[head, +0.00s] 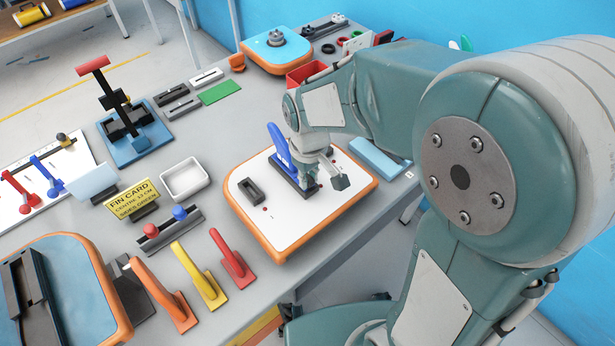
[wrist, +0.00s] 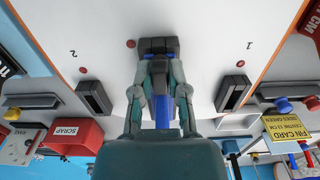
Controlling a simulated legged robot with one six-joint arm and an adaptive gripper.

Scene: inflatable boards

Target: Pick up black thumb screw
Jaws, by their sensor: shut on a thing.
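My gripper (head: 325,178) is low over the white, orange-edged board, beside the blue fin (head: 278,146) in its dark base (head: 290,181). In the wrist view, my gripper (wrist: 158,47) has its dark fingertip pads close together. They are shut on a small dark thing, taken as the black thumb screw; the pads hide most of it, so its shape cannot be told. The blue fin (wrist: 183,92) shows partly behind the fingers in the wrist view. I cannot tell whether the held thing is clear of the board.
A black fin box (head: 251,190) sits on the board's left side. Red, yellow and orange fins (head: 232,258) stand in front of the board. A rack with red and blue knobs (head: 170,228), a white tray (head: 185,179) and a FIN CARD sign (head: 132,200) are to the left.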

